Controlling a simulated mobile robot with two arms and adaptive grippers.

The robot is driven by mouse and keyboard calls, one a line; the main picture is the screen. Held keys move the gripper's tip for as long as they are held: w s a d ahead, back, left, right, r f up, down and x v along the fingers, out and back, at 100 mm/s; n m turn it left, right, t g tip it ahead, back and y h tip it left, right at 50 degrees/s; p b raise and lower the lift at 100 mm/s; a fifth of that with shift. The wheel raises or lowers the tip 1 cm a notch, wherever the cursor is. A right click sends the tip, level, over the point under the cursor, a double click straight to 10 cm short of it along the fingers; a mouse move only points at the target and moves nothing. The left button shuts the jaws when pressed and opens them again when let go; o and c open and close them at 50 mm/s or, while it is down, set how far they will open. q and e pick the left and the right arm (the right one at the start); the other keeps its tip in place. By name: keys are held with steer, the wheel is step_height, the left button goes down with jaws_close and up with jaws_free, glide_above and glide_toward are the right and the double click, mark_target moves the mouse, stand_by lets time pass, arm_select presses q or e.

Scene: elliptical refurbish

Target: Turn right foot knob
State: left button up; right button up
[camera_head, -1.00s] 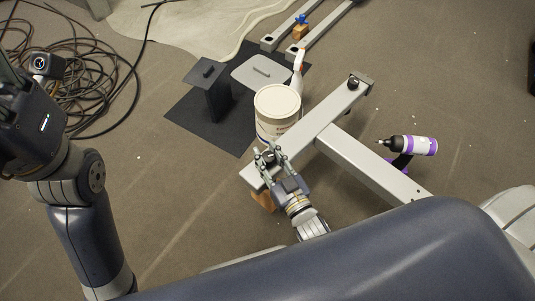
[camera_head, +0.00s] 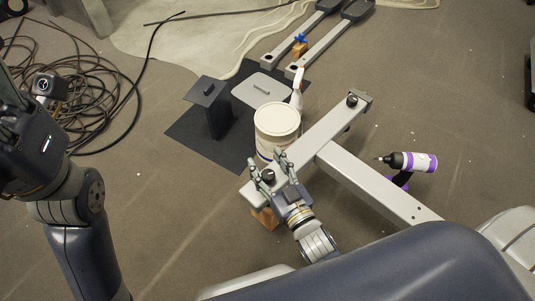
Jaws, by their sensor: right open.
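A grey T-shaped metal frame (camera_head: 325,132) lies on the floor, its near end resting by a small orange-brown block (camera_head: 264,218). A dark round foot knob (camera_head: 267,175) sits on the near left end of the crossbar. Another dark knob (camera_head: 352,100) sits at the far right end. My right gripper (camera_head: 267,172) is open, with its fingers on either side of the near knob; I cannot tell whether they touch it. My left arm is at the left edge, and its gripper (camera_head: 14,122) is only partly in view, its finger state unclear.
A white bucket (camera_head: 277,128) stands close behind the crossbar, with a spray bottle (camera_head: 298,88) beyond it. A black mat (camera_head: 195,150) holds a dark stand (camera_head: 211,108). A purple-and-white drill (camera_head: 412,161) lies right of the frame. Cables (camera_head: 85,85) coil at the left.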

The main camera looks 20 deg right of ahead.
mark_target(267, 173)
steer(key=shift+r, duration=2.8)
steer(key=shift+r, duration=0.1)
